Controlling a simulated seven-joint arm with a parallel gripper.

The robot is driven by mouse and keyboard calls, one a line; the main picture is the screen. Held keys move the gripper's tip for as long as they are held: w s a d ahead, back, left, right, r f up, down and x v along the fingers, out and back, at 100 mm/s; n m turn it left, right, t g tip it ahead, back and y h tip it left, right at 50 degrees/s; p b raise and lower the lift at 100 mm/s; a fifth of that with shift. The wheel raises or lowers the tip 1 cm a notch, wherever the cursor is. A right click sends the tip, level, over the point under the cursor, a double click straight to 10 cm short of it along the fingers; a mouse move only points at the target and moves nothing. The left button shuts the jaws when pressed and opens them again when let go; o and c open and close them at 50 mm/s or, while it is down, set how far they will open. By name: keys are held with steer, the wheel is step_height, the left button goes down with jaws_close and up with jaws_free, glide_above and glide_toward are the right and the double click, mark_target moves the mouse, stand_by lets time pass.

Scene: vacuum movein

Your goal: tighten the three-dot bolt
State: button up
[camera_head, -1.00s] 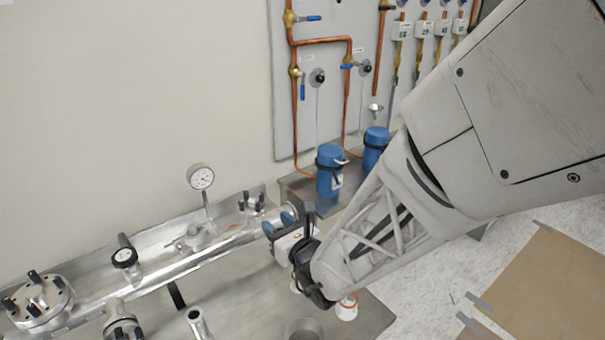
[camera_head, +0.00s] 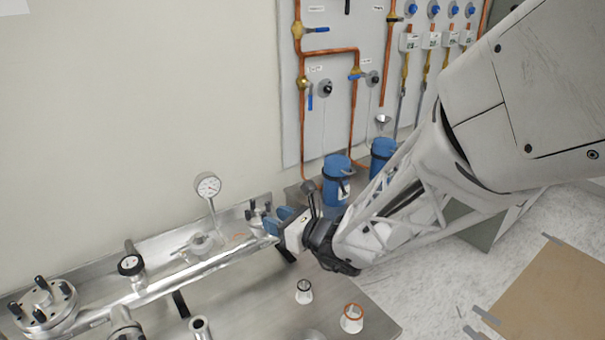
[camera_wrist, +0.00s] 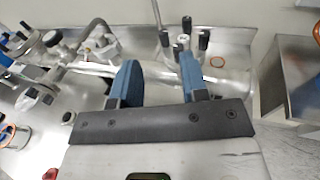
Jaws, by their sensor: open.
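A small flange with several black-headed bolts stands at the right end of the metal pipe assembly. Its bolts (camera_head: 258,214) show in the head view and, near the top centre, in the wrist view (camera_wrist: 204,40). I cannot make out dot marks, so I cannot tell which is the three-dot bolt. A larger flange (camera_head: 42,308) with black bolts is at the lower left of the head view. My gripper (camera_wrist: 160,62) is open, its two blue fingers apart, just beside the small flange. It appears in the head view (camera_head: 283,220) with nothing between the fingers.
A pressure gauge (camera_head: 208,185) rises behind the pipe (camera_head: 200,270). Blue canisters (camera_head: 336,182) stand beyond my arm. Two small white cups, one with a black ring (camera_head: 304,291) and one orange-rimmed (camera_head: 352,319), stand on the bench (camera_head: 255,315), which has free room in front.

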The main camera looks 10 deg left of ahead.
mark_target(264, 212)
steer(key=shift+w+d+r+n+g+h, duration=0.25)
steer(key=shift+w+d+n+g+h, duration=0.2)
steer(key=shift+w+d+n+g, duration=0.45)
steer(key=shift+w+d+r+n+g+h, duration=0.3)
steer(key=shift+w+d+g+h, duration=0.2)
steer(key=shift+g, duration=0.7)
steer(key=shift+x, duration=3.9)
jaws_close()
